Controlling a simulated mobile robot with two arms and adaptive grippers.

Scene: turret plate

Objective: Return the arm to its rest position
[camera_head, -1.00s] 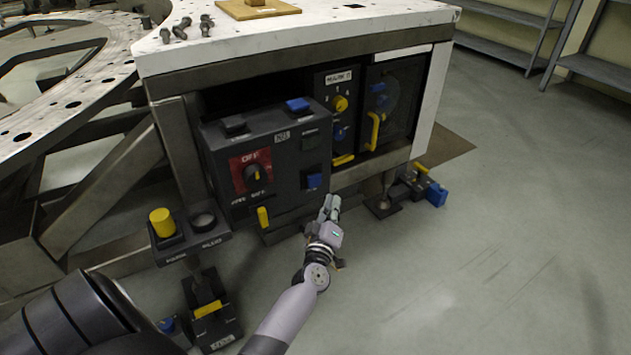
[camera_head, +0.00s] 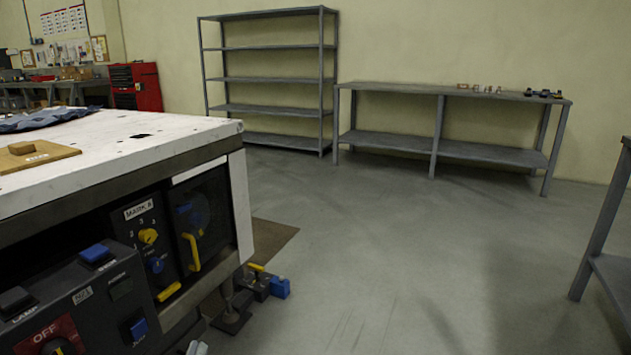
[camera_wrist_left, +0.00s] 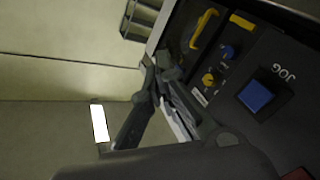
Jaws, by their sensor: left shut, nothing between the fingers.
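My left gripper (camera_head: 197,348) barely shows at the bottom edge of the head view, beside the dark control box (camera_head: 85,275). Most of my left arm is out of that picture. In the left wrist view my left gripper (camera_wrist_left: 160,82) is shut and empty, with its fingers near the panels. A blue button marked JOG (camera_wrist_left: 256,95) shows to its right. My right gripper is in neither view now.
The white-topped table (camera_head: 110,150) stands over a panel with a yellow knob (camera_head: 148,236) and a yellow handle (camera_head: 192,252). A blue pedal-like part (camera_head: 280,287) lies on the floor by its leg. Empty shelves (camera_head: 270,108) and a bench (camera_head: 440,90) line the wall. The middle floor is clear.

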